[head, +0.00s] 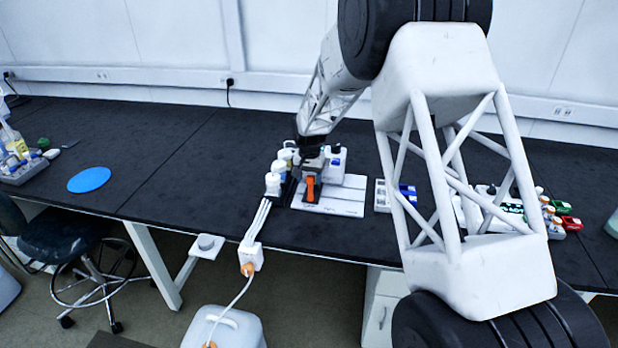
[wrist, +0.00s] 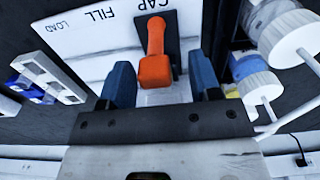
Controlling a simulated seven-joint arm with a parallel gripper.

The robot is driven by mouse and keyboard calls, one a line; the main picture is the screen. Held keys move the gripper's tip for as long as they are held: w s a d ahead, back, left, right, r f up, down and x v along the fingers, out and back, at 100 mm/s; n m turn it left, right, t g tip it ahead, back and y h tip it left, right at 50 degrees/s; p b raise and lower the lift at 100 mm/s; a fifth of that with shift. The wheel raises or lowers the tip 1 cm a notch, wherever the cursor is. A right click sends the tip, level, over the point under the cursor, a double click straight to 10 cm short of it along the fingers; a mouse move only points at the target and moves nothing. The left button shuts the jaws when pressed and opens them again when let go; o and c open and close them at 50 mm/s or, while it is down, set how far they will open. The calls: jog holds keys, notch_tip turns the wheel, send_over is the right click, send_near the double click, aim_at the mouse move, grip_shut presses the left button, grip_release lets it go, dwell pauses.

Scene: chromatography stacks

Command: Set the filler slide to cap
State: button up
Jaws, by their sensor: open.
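The orange filler slide handle (wrist: 155,68) shows between my gripper's two blue fingers (wrist: 162,82) in the wrist view, with visible gaps on both sides. A dark plate (wrist: 172,45) lies under the handle. The white board (wrist: 85,45) bears the printed words LOAD, FILL and CAP, with CAP nearest the handle. In the head view the orange handle (head: 310,188) stands at the left part of the white board (head: 345,205), just below my gripper (head: 312,165). My gripper is open. Whether a finger touches the handle cannot be told.
White-capped bottles (head: 272,184) stand close on the left; their white caps (wrist: 290,38) are near the right finger in the wrist view. A white rack with blue items (wrist: 45,75) is on the other side. A blue disc (head: 89,179) lies far left, with clear bench between.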

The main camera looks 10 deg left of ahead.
jog(key=shift+r, duration=3.9)
jog(key=shift+s+d+r, duration=0.15)
jog(key=shift+d+r, duration=0.2)
jog(key=shift+r, duration=0.05)
jog(key=s+d+r+t, duration=0.1)
jog(key=s+d+r, duration=1.7)
jog(key=s+d, duration=0.8)
jog(key=s, duration=0.6)
jog(key=s+d+t, duration=0.1)
jog(key=s+d, duration=0.4)
jog(key=s, duration=0.4)
jog(key=s+d, duration=0.5)
jog(key=s, duration=0.5)
jog(key=shift+s+f+t, duration=0.3)
jog(key=shift+s, duration=0.05)
